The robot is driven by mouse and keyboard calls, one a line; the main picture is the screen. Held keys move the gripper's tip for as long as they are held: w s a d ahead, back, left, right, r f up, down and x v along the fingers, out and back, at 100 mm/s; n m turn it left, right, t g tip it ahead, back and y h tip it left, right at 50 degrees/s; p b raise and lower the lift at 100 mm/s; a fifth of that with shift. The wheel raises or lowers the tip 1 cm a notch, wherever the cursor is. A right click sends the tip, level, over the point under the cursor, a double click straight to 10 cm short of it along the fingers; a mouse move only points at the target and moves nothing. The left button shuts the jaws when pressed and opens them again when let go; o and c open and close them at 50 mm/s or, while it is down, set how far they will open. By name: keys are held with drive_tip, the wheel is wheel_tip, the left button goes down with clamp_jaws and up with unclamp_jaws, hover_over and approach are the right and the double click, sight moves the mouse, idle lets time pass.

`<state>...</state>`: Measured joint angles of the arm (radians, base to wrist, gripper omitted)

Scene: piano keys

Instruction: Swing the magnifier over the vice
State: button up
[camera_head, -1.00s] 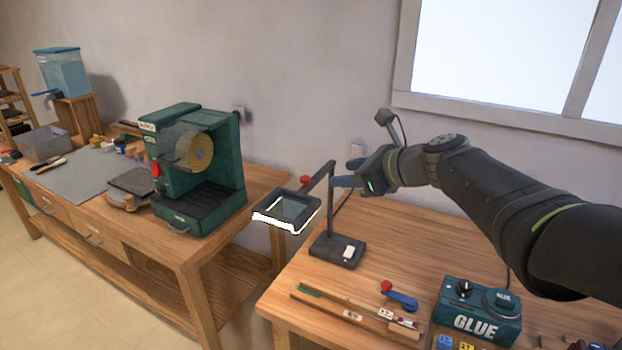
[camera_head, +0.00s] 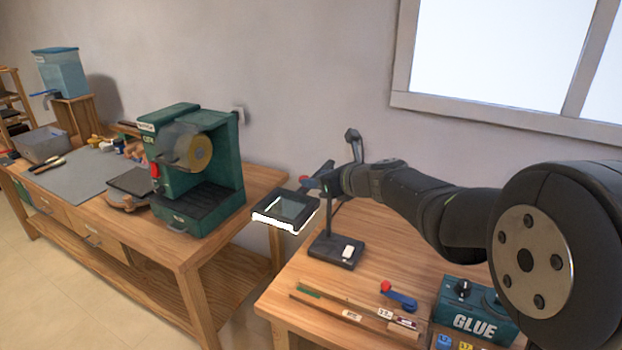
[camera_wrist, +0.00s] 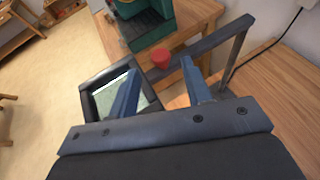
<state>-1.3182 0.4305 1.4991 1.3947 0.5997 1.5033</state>
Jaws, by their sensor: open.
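The magnifier is a square dark-framed lens (camera_head: 285,212) with a bright front edge. It hangs on an arm from a post on a dark base (camera_head: 336,251) and sticks out past the bench's left edge. In the wrist view the lens frame (camera_wrist: 96,80) is at left and a red knob (camera_wrist: 160,57) stands on the magnifier's arm (camera_wrist: 215,40). My gripper (camera_head: 318,178) is open at the magnifier's arm. In the wrist view its blue fingers (camera_wrist: 158,68) are apart, one on each side of the knob; contact cannot be told. I cannot make out a vice.
A green GLUE box (camera_head: 472,312), a blue lever with a red ball (camera_head: 400,298) and wooden strips (camera_head: 345,312) lie on the right bench. A green machine (camera_head: 190,165) stands on the left bench. A gap separates the benches.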

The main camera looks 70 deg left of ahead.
drive_tip(key=shift+x, duration=2.05)
clamp_jaws()
